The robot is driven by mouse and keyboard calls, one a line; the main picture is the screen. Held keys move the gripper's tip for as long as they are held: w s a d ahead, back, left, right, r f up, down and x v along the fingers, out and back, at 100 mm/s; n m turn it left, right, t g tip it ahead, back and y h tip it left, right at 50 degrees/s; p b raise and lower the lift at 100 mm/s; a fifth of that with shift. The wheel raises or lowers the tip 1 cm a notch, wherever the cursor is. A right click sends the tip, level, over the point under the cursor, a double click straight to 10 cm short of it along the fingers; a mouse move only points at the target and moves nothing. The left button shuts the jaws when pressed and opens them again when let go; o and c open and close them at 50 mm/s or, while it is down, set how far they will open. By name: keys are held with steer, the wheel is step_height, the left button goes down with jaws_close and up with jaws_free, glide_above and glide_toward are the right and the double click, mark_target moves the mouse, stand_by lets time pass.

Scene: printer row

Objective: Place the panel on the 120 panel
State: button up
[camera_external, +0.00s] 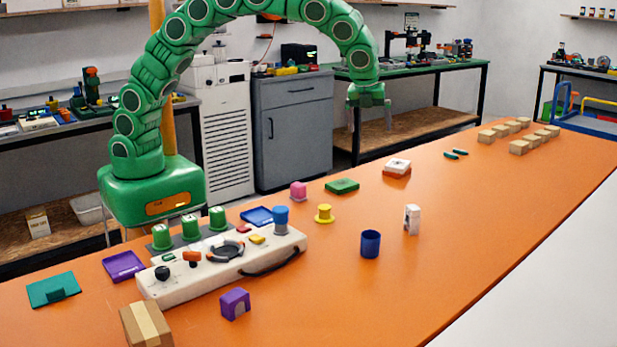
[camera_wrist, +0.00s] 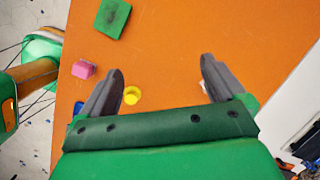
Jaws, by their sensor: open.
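No 120 marking is readable on anything, so I cannot tell which thing is the 120 panel. A flat green block (camera_external: 341,186) with a dark mark lies on the orange table; it also shows at the top of the wrist view (camera_wrist: 113,17). A teal flat piece (camera_external: 53,289) with a raised tab lies at the table's left. A white box with an orange base (camera_external: 397,167) sits farther back. A long white control unit (camera_external: 205,277) carries knobs and buttons. My gripper (camera_external: 368,100) is high above the table; in the wrist view (camera_wrist: 162,68) its fingers are apart and empty.
A pink block (camera_external: 298,191), yellow piece (camera_external: 324,214), blue cup (camera_external: 370,244), small white box (camera_external: 412,219) and purple block (camera_external: 235,303) stand on the table. Cardboard boxes are at the front left and far right. The table's right side is largely clear.

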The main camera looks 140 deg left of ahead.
steer(key=s+d+r+n+h, duration=0.1)
steer(key=s+d+r+n, duration=0.15)
steer(key=d, duration=0.75)
steer(key=s+d+r+n, duration=0.15)
steer(key=s+d, duration=0.25)
steer(key=d, duration=0.6)
steer(key=s+d+r+n+h, duration=0.1)
steer(key=s+d+r, duration=0.2)
steer(key=d, duration=0.8)
steer(key=s+d+f+n, duration=0.1)
steer(key=s+d+n, duration=0.1)
steer(key=s+d, duration=0.3)
steer(key=s+d+n, duration=0.2)
steer(key=s+d, duration=0.4)
steer(key=s, duration=0.6)
steer(key=s+d+f+n+g, duration=0.1)
steer(key=s+d, duration=0.5)
steer(key=s, duration=0.3)
steer(key=shift+d+f+n+h, duration=0.2)
steer(key=shift+f+n+h, duration=0.15)
steer(key=shift+n+h, duration=0.05)
